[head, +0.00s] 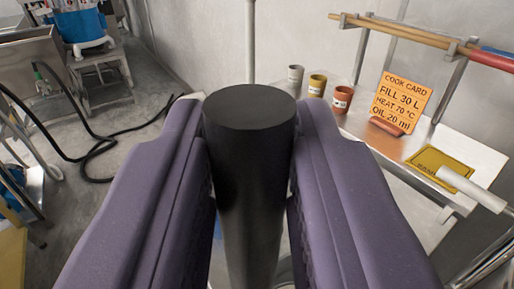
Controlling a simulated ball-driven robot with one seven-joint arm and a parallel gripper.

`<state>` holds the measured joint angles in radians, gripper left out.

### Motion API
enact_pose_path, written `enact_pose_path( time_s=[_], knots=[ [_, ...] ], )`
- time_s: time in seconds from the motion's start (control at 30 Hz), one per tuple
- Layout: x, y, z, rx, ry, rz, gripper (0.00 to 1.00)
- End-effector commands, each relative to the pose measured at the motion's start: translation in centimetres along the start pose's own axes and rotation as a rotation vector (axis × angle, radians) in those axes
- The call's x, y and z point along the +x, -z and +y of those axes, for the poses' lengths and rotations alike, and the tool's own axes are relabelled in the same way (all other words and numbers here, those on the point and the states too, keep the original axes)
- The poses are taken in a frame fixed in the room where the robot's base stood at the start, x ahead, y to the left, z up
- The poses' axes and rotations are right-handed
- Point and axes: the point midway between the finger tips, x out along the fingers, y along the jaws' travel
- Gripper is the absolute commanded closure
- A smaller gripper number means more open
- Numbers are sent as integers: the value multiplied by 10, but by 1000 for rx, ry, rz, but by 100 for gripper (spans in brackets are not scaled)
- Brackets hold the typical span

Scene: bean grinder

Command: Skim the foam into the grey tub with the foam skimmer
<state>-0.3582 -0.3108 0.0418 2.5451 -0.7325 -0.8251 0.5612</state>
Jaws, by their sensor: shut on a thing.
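My gripper (250,130) is shut on a thick black cylindrical handle (250,190), with one purple finger on each side. The handle looks like that of the foam skimmer, but its working end is hidden, so I cannot be sure. Its flat round top shows between the fingertips, and its lower part runs down out of the frame. I cannot make out any foam or the grey tub in this view.
A pale table at right holds several small cups (316,84), an orange cook card (402,98) and a yellow plate (438,168). A rack above carries a wooden rod (400,30). A thin upright pole (250,45) stands beyond. Black hoses (95,148) lie on the floor at left.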

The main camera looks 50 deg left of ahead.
Motion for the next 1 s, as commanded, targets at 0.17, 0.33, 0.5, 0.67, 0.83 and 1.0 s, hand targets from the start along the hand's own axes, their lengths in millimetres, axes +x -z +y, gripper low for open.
enact_pose_path(
  time_s=[0.17,0.33,0.5,0.67,0.83,1.0],
  knots=[
    [6,-4,1,5,1,-16,100],
    [15,-3,3,10,2,-42,100],
    [23,-4,5,16,1,-70,100],
    [31,-5,6,22,1,-96,100],
    [43,-6,9,30,0,-134,100],
    [55,-7,11,36,1,-171,100]
  ],
)
